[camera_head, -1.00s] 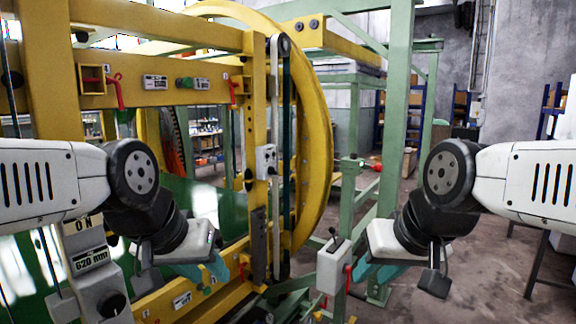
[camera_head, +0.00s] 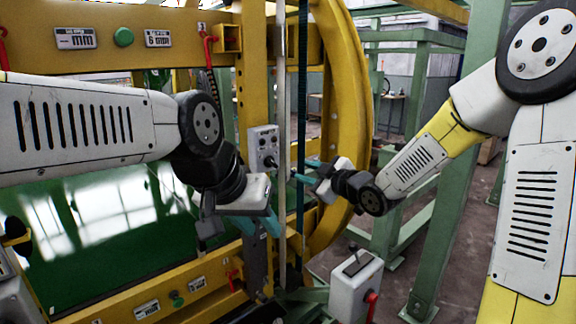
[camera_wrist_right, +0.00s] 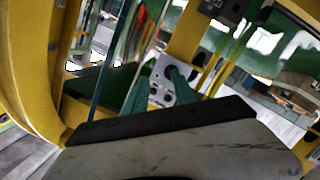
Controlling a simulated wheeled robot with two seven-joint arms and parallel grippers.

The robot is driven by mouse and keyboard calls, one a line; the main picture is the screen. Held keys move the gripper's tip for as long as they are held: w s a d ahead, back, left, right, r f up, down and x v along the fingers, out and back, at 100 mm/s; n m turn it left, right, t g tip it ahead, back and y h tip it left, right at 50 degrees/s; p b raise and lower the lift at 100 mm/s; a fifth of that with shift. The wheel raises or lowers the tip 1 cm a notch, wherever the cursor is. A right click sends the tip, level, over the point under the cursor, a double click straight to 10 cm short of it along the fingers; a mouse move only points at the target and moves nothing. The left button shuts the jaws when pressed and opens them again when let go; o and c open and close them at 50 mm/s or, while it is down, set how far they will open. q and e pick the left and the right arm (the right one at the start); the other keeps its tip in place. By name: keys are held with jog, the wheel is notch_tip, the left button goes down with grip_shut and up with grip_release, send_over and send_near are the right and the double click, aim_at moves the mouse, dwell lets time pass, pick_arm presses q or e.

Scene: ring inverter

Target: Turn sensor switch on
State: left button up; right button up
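A small grey control box (camera_head: 263,148) with dark knobs or switches is fixed to the yellow post, near the middle of the head view. Its lettering is too small to read, so I cannot tell which control is the sensor switch. My right gripper (camera_head: 303,174) is just right of this box, its teal fingers pointing at it. In the right wrist view, the fingers (camera_wrist_right: 161,88) are apart, with the pale panel (camera_wrist_right: 160,98) showing between them; contact is unclear. My left gripper (camera_head: 270,224) hangs below the box, beside the post; its finger gap is unclear.
A grey box with a lever (camera_head: 356,285) stands in front at lower right. The large yellow ring (camera_head: 350,90) rises behind my right gripper. A yellow beam (camera_head: 80,62) with a green button (camera_head: 123,37) spans the upper left. A green post (camera_head: 452,170) stands at right.

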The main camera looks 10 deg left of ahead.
aim_at(274, 163)
jog(key=w+a+y, duration=0.1)
jog(key=a, duration=0.2)
jog(key=w+a+n+y, duration=0.1)
jog(key=w+a, duration=0.1)
jog(key=a, duration=0.1)
jog(key=w+a, duration=0.1)
jog(key=a, duration=0.2)
jog(key=shift+w+a+n+y, duration=0.15)
jog(key=shift+a+n+y, duration=0.15)
jog(key=shift+a+y, duration=0.1)
grip_shut()
